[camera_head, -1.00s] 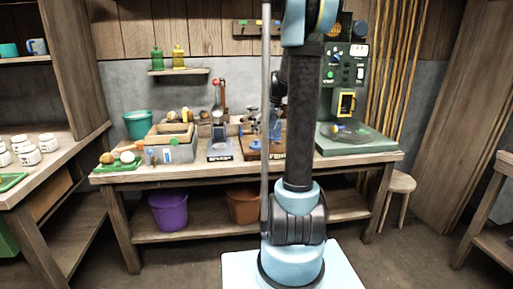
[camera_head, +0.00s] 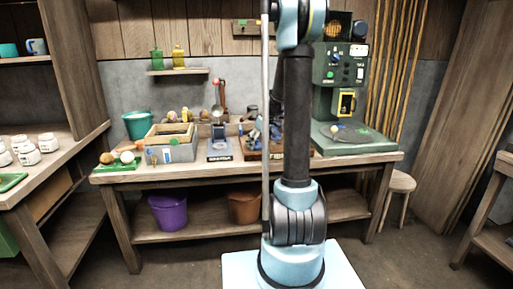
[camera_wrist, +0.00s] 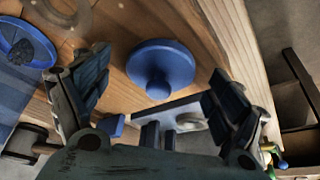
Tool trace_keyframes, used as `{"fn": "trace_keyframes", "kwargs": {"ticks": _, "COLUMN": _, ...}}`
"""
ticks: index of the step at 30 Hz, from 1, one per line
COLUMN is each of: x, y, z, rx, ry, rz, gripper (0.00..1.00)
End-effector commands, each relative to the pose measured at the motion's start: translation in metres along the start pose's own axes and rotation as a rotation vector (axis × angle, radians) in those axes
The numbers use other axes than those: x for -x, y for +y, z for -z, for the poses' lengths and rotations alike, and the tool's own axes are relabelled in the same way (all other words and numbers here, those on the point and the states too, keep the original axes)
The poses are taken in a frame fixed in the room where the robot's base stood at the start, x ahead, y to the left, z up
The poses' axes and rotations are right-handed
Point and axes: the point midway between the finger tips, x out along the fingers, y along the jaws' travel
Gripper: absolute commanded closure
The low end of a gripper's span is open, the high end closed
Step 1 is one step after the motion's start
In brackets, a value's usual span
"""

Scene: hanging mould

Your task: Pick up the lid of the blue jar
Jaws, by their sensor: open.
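In the wrist view, a round blue lid-like disc (camera_wrist: 178,62) with a raised round knob lies on a wooden surface. My gripper (camera_wrist: 160,72) is open, with one dark finger to the left of the disc and the other to its right. Nothing is held between them. A blue round piece with a dark middle (camera_wrist: 24,42) shows at the far left; I cannot tell whether it is the jar. In the head view, blue items (camera_head: 257,135) stand on the workbench beside my arm, which hides much of that spot.
The workbench (camera_head: 225,176) also bears a grey box (camera_head: 170,153), a blue-grey plate (camera_head: 220,150), a teal bucket (camera_head: 138,125) and a green machine (camera_head: 350,147) at right. White jars (camera_head: 48,142) stand on the left bench. In the wrist view, the wood's edge (camera_wrist: 232,32) runs right of the disc.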

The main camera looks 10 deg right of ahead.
Motion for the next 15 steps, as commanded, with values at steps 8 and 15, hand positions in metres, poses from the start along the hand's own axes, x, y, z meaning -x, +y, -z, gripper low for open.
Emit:
{"fn": "trace_keyframes", "kwargs": {"ticks": 8, "x": 0.0001, "y": 0.0, "z": 0.0, "rx": 0.0, "ry": 0.0, "rz": 0.0, "gripper": 0.31}}
{"fn": "trace_keyframes", "kwargs": {"ticks": 15, "x": 0.0002, "y": 0.0, "z": 0.0, "rx": 0.0, "ry": 0.0, "rz": 0.0, "gripper": 0.49}}
